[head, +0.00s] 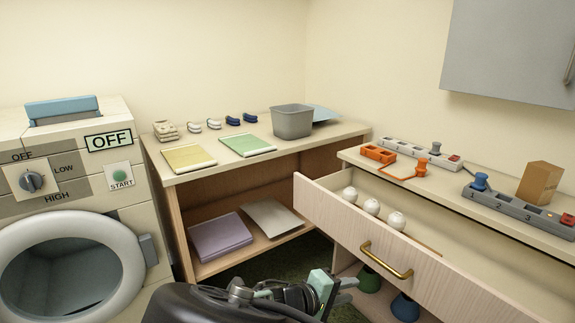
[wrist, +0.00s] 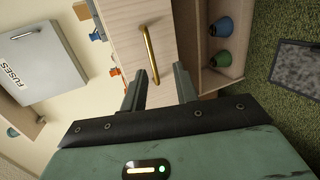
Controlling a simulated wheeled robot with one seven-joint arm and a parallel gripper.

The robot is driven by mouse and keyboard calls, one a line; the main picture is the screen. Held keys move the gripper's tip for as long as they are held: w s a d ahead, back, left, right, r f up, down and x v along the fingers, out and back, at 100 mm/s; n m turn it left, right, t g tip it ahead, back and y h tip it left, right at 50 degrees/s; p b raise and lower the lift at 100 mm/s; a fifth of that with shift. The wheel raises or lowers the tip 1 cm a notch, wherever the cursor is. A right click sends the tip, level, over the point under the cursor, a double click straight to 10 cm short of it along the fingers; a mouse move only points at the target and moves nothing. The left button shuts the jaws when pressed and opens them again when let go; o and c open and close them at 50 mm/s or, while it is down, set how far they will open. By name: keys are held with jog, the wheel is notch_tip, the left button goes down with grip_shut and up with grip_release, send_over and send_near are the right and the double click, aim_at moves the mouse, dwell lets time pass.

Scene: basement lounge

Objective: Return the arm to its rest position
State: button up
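My gripper (head: 347,290) shows at the bottom middle of the head view, at the end of my dark, folded arm. In the wrist view its two fingers (wrist: 159,86) are wide apart with nothing between them, so it is open and empty. The brass drawer handle (wrist: 150,52) lies beyond the fingertips there. In the head view the handle (head: 387,261) is right of and above my gripper, with a visible gap between them. The drawer (head: 335,212) is pulled out, and white balls (head: 372,206) lie in it.
A washing machine (head: 70,210) stands at left. The corner shelf (head: 330,133) carries folded cloths and a grey bin (head: 292,121). Power strips and a wooden block (head: 539,183) lie on the right counter. Green and blue pots (head: 405,307) stand under the drawer. A grey cabinet (head: 510,50) hangs above.

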jog(key=s+r+m+g+y+p, duration=0.1)
jog(key=s+r+g+y, duration=0.25)
jog(key=s, duration=0.25)
jog(key=s+r+g+y+p, duration=0.2)
jog(key=s+g+y, duration=0.15)
jog(key=s, duration=0.25)
jog(key=s+r+n+y+p, duration=0.1)
jog(key=s+r+y, duration=0.2)
jog(key=s+r, duration=0.3)
jog(key=s+r+n+y+p, duration=0.1)
jog(key=s+r, duration=0.5)
jog(key=r, duration=0.7)
jog(key=shift+s+a+t+y+p, duration=0.25)
jog(key=shift+y+p, duration=0.45)
jog(key=shift+y, duration=0.4)
